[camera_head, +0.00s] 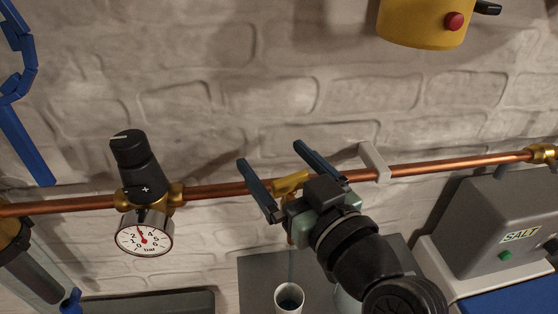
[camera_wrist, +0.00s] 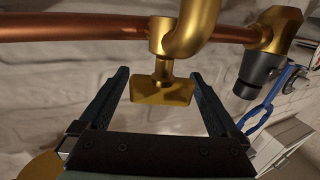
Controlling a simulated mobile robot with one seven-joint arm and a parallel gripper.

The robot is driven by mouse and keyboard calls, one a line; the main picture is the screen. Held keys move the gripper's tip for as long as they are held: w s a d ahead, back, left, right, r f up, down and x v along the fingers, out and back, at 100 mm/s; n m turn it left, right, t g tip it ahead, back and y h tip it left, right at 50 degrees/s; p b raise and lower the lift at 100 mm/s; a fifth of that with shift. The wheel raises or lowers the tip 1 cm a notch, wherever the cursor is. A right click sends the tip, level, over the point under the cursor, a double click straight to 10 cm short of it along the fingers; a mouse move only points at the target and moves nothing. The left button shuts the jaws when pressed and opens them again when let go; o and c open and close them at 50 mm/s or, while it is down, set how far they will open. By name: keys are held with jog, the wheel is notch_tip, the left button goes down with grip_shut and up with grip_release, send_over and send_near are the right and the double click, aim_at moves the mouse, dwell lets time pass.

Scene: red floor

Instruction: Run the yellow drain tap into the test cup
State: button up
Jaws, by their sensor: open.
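The yellow drain tap (camera_head: 290,183) hangs on the copper pipe, partly hidden behind my gripper (camera_head: 270,154). In the wrist view its flat yellow handle (camera_wrist: 163,93) lies between the two fingers of my gripper (camera_wrist: 158,73), with gaps on both sides. The gripper is open and holds nothing. The test cup (camera_head: 289,300), white with a dark inside, stands below the tap on a grey surface, cut by the lower picture edge.
The copper pipe (camera_head: 445,167) crosses the wall, held by a pale bracket (camera_head: 373,161). A black-knobbed regulator (camera_head: 137,165) with a pressure gauge (camera_head: 145,236) is left. A grey SALT box (camera_head: 490,225) stands right. A yellow housing (camera_head: 420,22) with a red button is above.

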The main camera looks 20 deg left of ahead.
jog(key=shift+d, duration=0.1)
jog(key=v, duration=1.3)
jog(key=shift+b, duration=0.4)
jog(key=shift+r, duration=0.1)
